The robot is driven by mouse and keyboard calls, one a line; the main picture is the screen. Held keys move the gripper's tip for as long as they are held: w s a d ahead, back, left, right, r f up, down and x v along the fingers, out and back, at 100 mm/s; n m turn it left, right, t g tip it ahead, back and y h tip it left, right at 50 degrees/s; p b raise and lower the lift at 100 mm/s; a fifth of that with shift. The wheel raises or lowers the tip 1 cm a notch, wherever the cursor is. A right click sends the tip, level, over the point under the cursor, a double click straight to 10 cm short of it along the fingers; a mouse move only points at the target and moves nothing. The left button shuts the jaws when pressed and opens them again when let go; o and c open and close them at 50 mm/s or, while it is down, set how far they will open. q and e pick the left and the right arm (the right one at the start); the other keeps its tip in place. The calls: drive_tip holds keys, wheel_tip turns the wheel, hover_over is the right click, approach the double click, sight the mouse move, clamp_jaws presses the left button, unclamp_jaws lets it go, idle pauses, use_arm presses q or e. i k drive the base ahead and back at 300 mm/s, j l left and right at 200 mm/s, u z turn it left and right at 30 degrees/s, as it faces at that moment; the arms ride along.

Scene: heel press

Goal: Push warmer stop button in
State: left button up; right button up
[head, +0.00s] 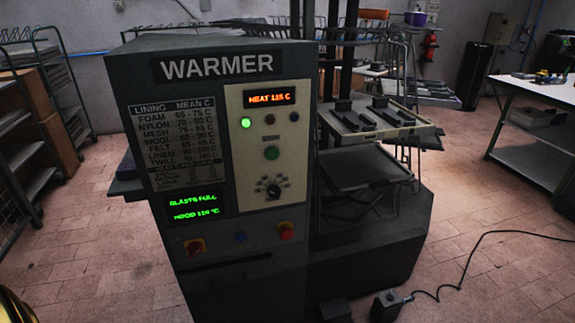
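The grey warmer cabinet (219,120) stands upright in the middle of the head view, its front facing me. A red mushroom-shaped button on a yellow base (286,230), which looks like the stop button, sits low on the right of its front. I cannot tell from here whether it is pressed in. A blue button (240,236) and a red and yellow rotary switch (195,245) sit to its left. A green button (271,153) and a black dial (273,191) are higher up. The display (269,98) reads HEAT 115 C. Neither gripper is in view.
A press with a flat platen (376,125) stands right behind the cabinet. A foot pedal (386,306) with a black cable lies on the floor. Racks (35,90) stand at left, a white table (540,90) at right. Tiled floor is open between.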

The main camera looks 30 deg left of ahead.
sight(286, 235)
drive_tip(key=u, duration=1.35)
